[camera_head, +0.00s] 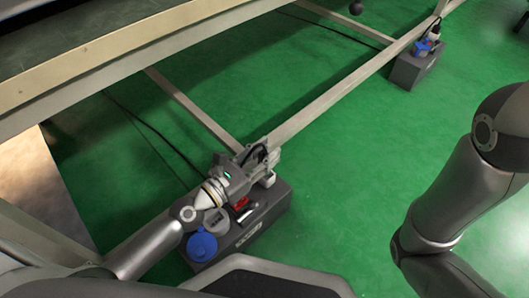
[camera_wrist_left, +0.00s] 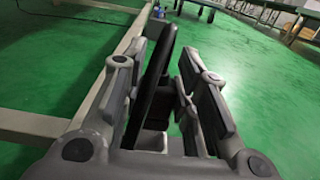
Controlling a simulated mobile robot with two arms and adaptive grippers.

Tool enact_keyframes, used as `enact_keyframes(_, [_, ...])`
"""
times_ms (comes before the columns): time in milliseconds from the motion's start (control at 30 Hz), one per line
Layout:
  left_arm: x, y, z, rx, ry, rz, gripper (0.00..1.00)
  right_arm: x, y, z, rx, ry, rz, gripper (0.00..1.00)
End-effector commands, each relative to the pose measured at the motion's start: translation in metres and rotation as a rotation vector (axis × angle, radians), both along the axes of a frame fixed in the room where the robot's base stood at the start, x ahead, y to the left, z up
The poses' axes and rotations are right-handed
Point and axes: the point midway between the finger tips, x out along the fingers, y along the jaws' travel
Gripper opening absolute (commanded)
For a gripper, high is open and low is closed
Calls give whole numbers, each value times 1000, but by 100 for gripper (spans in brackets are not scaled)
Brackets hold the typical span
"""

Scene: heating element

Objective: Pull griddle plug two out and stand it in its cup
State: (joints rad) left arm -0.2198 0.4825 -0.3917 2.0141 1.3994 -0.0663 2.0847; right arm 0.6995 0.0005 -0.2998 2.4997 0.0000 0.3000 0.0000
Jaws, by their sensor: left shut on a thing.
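My left gripper (camera_head: 258,160) is over the near grey box (camera_head: 262,222), beside the table's lower rail. In the left wrist view, my left gripper (camera_wrist_left: 165,75) has a long black piece (camera_wrist_left: 154,88) between its fingers. I take this to be the griddle plug or its cable; it looks close to upright. A pale block (camera_wrist_left: 150,141) shows below it. The plug's lower end and any contact with a socket are hidden. A round blue part (camera_head: 202,246), possibly the cup, is at the box's left end. My right arm is at the right edge, its gripper out of frame.
A second grey box (camera_head: 408,72) with a blue part (camera_head: 422,48) stands at the far upper right. The metal rail (camera_head: 335,92) runs diagonally past my left gripper. A black cable (camera_head: 160,137) lies behind it. The green floor (camera_head: 340,190) is clear at centre right.

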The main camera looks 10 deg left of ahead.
Motion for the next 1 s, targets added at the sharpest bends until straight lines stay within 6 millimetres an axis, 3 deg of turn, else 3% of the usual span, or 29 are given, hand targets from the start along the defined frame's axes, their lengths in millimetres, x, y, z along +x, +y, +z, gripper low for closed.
enact_keyframes(1000, [0, 0, -8, 0, 0, 0, 4, 0, 0, -8, 0, -1, 0, 0])
